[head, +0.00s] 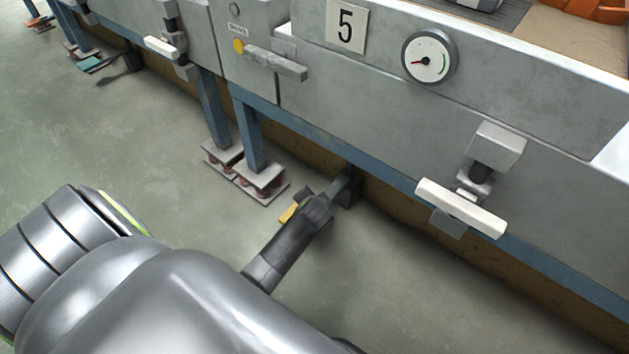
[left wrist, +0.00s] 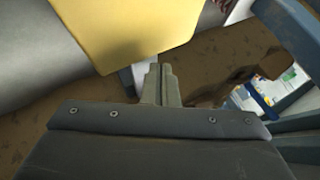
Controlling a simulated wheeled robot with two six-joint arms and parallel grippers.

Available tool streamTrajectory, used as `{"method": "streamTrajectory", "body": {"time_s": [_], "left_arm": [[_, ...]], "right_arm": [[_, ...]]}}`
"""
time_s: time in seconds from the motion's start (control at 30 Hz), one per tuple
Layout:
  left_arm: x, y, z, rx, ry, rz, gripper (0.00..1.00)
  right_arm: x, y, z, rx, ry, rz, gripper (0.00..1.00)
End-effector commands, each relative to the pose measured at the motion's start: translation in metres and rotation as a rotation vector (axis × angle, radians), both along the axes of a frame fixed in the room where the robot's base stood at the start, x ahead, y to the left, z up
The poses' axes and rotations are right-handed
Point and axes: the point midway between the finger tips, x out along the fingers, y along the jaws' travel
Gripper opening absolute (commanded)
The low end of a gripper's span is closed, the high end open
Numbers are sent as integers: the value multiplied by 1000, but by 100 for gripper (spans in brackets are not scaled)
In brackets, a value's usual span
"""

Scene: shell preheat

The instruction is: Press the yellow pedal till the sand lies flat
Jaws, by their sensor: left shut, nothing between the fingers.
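The yellow pedal (head: 288,212) is low under the machine's front, mostly hidden behind my left gripper (head: 317,208) in the head view. In the left wrist view the pedal (left wrist: 125,28) fills the upper middle as a flat yellow plate. My left gripper's closed fingers (left wrist: 160,83) are empty and lie close to the plate's edge. I cannot tell whether they touch it. Brown sand (head: 562,32) shows in the machine's top at the upper right, only in part. My right gripper is not in view.
The grey machine (head: 385,120) bears a number 5 plate (head: 346,26) and a round gauge (head: 430,57), its needle pointing left. A white-handled lever (head: 460,207) juts out at right. Blue legs (head: 250,140) stand on sprung feet (head: 262,183). The green-grey floor (head: 170,140) is open at left.

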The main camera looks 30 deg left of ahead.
Motion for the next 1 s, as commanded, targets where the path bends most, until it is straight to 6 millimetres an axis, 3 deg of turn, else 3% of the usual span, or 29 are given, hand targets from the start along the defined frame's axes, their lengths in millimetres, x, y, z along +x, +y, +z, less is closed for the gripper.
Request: {"method": "streamTrajectory", "body": {"time_s": [1.0], "left_arm": [[-1, 0, -13, -1, 2, 1, 0]], "right_arm": [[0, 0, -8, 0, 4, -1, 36]]}}
